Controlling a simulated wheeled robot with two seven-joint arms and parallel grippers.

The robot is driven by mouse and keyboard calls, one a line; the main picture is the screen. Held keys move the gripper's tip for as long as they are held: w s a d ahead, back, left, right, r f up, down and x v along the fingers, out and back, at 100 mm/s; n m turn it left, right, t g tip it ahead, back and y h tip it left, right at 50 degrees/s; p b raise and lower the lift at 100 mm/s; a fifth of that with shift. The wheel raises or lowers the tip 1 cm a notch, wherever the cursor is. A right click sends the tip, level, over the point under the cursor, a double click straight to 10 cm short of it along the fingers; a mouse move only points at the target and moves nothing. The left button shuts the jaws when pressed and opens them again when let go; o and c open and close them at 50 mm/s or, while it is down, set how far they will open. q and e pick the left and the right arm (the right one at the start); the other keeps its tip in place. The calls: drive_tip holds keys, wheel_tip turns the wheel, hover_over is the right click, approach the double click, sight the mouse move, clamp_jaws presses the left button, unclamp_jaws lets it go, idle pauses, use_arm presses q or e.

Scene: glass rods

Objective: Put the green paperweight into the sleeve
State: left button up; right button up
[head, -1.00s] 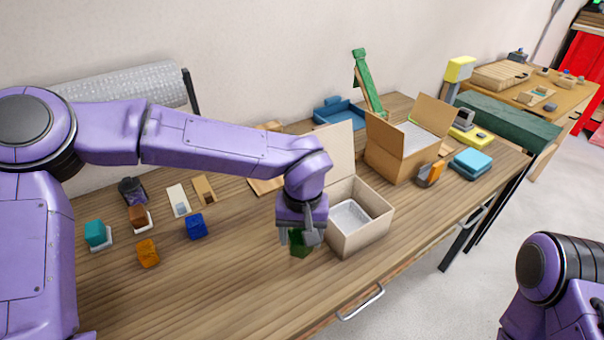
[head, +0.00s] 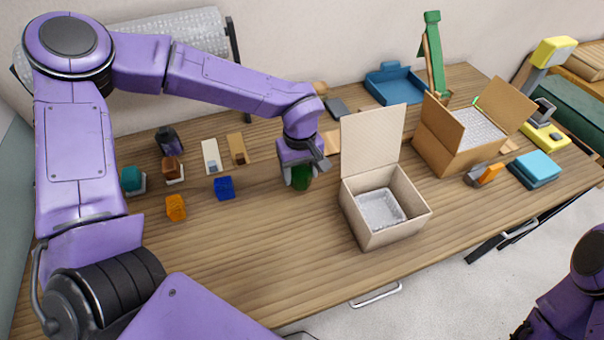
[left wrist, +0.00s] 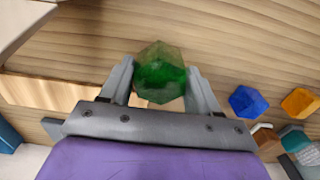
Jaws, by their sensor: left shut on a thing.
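The green paperweight (head: 302,178) is a dark green faceted glass block. My left gripper (head: 300,172) is shut on it, just left of the open cream box in the head view. In the left wrist view the paperweight (left wrist: 160,74) sits between the two fingertips (left wrist: 161,80), over wooden tabletop. I cannot tell its exact height above the table. The cream box (head: 408,224) has its lid up and a bubble-wrap lining (head: 381,206) inside, which may be the sleeve. Of my right arm only a part shows at the lower right; its gripper is not visible.
A blue block (head: 224,188), an orange block (head: 176,208) and a teal block (head: 131,179) stand at left. A brown carton (head: 449,158) with bubble wrap stands right of the cream box. A blue tray (head: 395,84) lies behind. The front left tabletop is clear.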

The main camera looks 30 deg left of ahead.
sight(301, 179)
use_arm(q)
drive_tip(key=f, duration=0.3)
drive_tip(key=shift+w+a+f, duration=0.15)
drive_tip(key=shift+w+f, duration=0.05)
drive_tip(key=shift+w, duration=0.15)
drive_tip(key=shift+s+f, duration=0.15)
drive_tip(key=shift+f, duration=0.05)
drive_tip(key=shift+w+f, duration=0.2)
drive_tip(key=shift+w, duration=0.05)
drive_tip(key=o, duration=1.3)
drive_tip(key=shift+s, duration=0.1)
